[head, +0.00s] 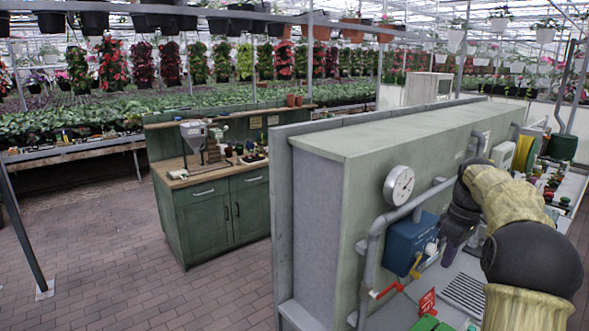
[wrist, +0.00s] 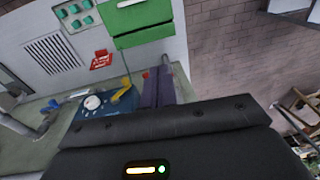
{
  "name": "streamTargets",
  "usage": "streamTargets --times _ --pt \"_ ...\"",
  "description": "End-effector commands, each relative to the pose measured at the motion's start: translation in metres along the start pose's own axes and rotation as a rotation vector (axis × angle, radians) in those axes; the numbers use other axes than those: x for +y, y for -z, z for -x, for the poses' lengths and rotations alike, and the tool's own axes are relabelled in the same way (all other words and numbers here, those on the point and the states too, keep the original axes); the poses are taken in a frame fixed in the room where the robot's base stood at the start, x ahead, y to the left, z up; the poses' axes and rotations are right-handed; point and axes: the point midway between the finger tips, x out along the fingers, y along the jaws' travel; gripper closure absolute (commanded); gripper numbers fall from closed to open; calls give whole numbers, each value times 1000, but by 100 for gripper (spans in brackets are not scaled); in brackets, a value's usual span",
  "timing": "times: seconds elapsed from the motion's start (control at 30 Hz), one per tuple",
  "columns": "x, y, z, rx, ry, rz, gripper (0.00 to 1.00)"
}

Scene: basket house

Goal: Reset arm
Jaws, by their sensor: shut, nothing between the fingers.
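My arm reaches in from the right of the head view. It bends toward the green-grey cabinet with the pipes (head: 375,148). My gripper (head: 449,257) hangs pointing down in front of the cabinet, just right of the blue box (head: 405,246). In the wrist view the purple-grey fingers of my gripper (wrist: 157,76) are together with nothing between them. The blue box with a white knob and yellow lever (wrist: 93,103) is just left of the fingers there. In the head view my wrist partly hides the panel behind it.
A red sign (head: 427,302), a red lever (head: 385,291) and a grey vent (head: 464,293) lie close below my gripper. A gauge (head: 398,186) and pipe (head: 372,250) are to its left. A green workbench (head: 222,215) stands farther left, with open brick floor (head: 120,265) before it.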

Motion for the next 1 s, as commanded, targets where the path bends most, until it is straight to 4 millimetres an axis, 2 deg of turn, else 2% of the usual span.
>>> streamTargets --times 0.37,0.63,0.77,1.0 --pt "-20 12 -12 -4 -21 -43 100" --pt "-47 22 -30 -4 -52 -108 100" --pt "-68 25 -44 0 -73 -159 100" --pt "-128 23 -79 29 -127 -290 100"
